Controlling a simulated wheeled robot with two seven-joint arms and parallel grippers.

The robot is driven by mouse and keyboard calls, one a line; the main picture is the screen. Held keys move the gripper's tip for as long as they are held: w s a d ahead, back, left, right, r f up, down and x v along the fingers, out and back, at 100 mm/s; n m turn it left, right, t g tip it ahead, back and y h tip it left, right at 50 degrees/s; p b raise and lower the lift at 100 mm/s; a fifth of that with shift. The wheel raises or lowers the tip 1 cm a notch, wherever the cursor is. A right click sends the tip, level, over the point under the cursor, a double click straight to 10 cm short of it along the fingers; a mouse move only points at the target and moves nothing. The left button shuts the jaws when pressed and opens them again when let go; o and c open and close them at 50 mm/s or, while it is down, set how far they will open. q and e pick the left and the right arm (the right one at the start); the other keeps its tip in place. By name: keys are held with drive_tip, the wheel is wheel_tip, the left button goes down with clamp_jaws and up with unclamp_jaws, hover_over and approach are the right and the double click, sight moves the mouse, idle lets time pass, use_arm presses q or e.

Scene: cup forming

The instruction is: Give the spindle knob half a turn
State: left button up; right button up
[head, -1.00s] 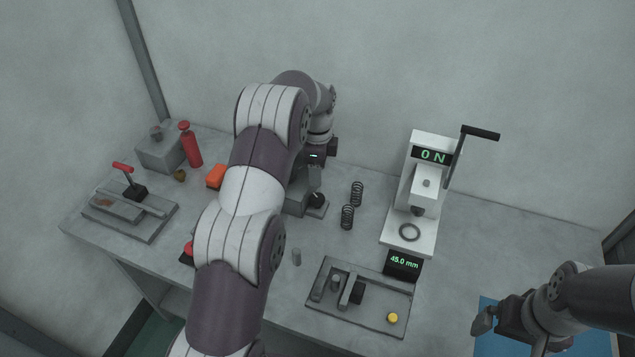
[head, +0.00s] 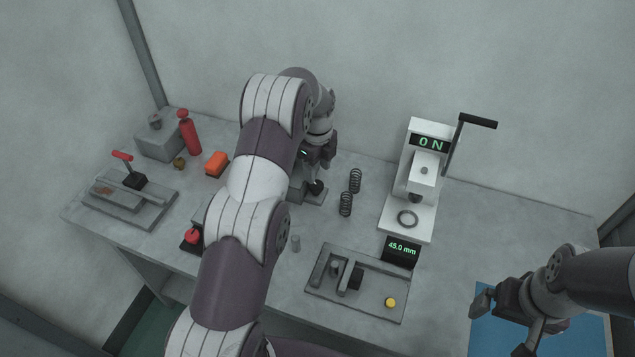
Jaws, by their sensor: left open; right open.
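A small dark round knob (head: 316,187), which appears to be the spindle knob, shows at the right side of a grey block (head: 305,197) in the middle of the bench. The rest of that device is largely hidden behind my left arm. My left gripper (head: 317,174) is open and points down just above the knob. Its fingertips are small and dark here, so I cannot tell whether they touch the knob. My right gripper (head: 503,325) is open and empty over the blue mat (head: 485,298) at the lower right.
A white press (head: 420,180) reading 0 N stands further right. A gauge plate (head: 345,297) with a 45.0 mm display is in front. An orange block (head: 216,163), red bottle (head: 189,133) and lever fixture (head: 128,194) are left.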

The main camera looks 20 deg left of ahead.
sight(317, 186)
use_arm(q)
wheel_tip(317, 186, down, 6)
drive_tip(key=shift+f+p, duration=0.2)
drive_tip(key=shift+p, duration=0.25)
drive_tip(key=c, duration=0.8)
